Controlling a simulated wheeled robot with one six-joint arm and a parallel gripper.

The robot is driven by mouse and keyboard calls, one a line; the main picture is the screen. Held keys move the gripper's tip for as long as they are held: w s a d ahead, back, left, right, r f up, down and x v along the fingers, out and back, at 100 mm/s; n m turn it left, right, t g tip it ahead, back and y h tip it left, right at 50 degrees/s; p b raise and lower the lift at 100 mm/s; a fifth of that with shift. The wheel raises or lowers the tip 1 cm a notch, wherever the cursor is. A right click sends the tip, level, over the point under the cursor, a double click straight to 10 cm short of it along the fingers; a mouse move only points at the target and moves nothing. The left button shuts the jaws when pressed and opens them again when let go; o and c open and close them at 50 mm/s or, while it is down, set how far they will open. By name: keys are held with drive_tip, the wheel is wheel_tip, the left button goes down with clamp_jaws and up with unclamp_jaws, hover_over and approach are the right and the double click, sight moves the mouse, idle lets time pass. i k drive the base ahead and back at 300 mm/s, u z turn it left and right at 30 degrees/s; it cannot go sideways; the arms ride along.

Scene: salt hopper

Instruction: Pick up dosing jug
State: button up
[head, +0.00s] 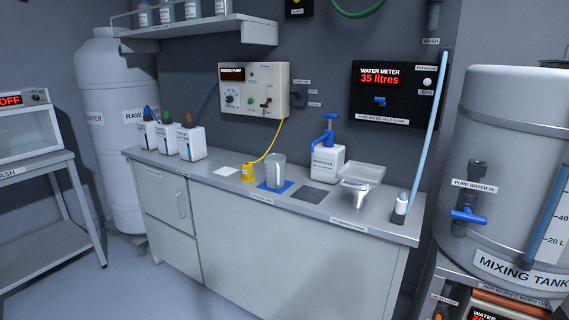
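The likely dosing jug (275,171) is a clear, greyish vessel standing upright on a blue mat (286,187) on the grey counter. A pale vertical strip, perhaps a handle or scale, shows on its front. Its contents cannot be made out. My gripper is not in view.
A yellow fitting (247,173) on a yellow cable stands close left of the jug. Right of it are a dark mat (313,195), a white blue-topped pump bottle (326,163) and a clear tray (362,174). Several white bottles (192,144) stand left. The floor in front looks clear.

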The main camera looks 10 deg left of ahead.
sight(275, 164)
drive_tip(key=i, duration=0.2)
drive_tip(key=u, duration=2.25)
drive_tip(key=i, duration=2.7)
drive_tip(key=z, duration=2.85)
